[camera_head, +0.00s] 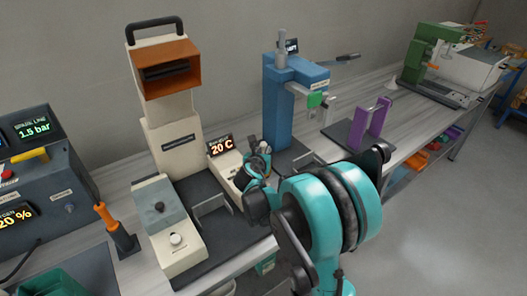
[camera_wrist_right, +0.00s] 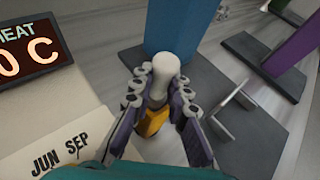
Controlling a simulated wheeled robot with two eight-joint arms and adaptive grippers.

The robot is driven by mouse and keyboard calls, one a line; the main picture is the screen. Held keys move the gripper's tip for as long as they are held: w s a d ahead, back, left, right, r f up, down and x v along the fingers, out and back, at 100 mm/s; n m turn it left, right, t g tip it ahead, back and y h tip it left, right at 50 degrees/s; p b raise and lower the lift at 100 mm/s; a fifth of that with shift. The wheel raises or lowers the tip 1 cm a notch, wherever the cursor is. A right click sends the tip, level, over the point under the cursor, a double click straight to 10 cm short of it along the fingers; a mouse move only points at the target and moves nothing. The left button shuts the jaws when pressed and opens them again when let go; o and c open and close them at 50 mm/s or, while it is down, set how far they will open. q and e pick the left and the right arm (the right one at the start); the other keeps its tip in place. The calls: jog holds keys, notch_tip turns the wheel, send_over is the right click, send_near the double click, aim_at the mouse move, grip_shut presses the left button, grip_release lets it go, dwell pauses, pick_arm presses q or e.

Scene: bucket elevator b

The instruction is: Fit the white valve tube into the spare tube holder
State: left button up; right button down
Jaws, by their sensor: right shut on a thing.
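My right gripper (camera_head: 259,163) is beside the small white unit with the "20 C" display, at the middle of the bench. In the right wrist view its fingers (camera_wrist_right: 162,97) are shut around a white, round-ended piece (camera_wrist_right: 165,66), which looks like the white valve tube. Its tip stands out beyond the fingers. A yellow part (camera_wrist_right: 152,121) shows between the fingers below it; I cannot tell whether it belongs to the tube. In the head view the tube is mostly hidden by the gripper. I cannot identify the spare tube holder for certain. My left gripper is not in view.
The display unit (camera_head: 224,155) is close left of the gripper. A blue column machine (camera_head: 278,110) stands just behind it, and a purple-post stand (camera_head: 377,122) is to the right. A tall cream machine (camera_head: 176,145) and an orange-handled tool (camera_head: 107,217) are left.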

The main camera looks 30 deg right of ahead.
jog(key=c, duration=1.4)
grip_release()
jog(key=v, duration=1.2)
jog(key=shift+s, duration=0.1)
